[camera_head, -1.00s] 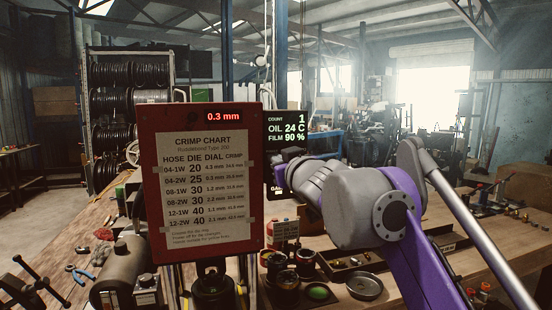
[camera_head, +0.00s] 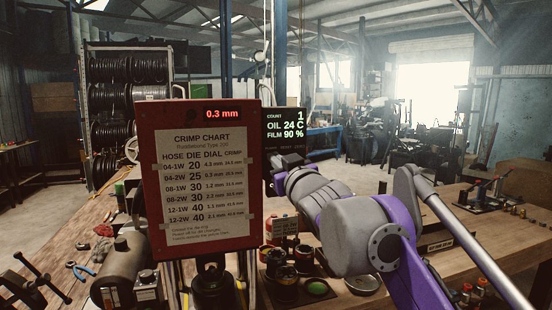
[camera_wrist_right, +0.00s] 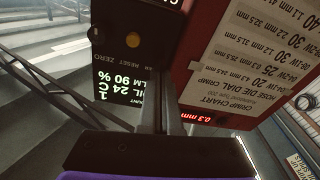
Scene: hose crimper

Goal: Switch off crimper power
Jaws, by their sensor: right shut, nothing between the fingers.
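The crimper's red panel (camera_head: 205,243) stands upright in the middle left of the head view, with a crimp chart and a red 0.3 mm readout (camera_head: 222,114). A dark display (camera_head: 290,124) to its right reads count 1, oil 24 C and film 90 %. My right gripper (camera_head: 271,186) is at the panel's right edge below this display; its fingertips are partly hidden. In the right wrist view, my shut, empty fingers (camera_wrist_right: 166,105) point at a black control box with a yellow button (camera_wrist_right: 133,40) and a dark knob (camera_wrist_right: 96,33). No power switch is clearly readable. My left gripper is out of view.
A grey cylinder (camera_head: 124,265) and blue-handled pliers (camera_head: 80,268) are on the wooden bench at left. Dark round dies (camera_head: 285,282) and a shallow round tin (camera_head: 362,283) sit below my right arm. Hose reels (camera_head: 110,70) stand behind.

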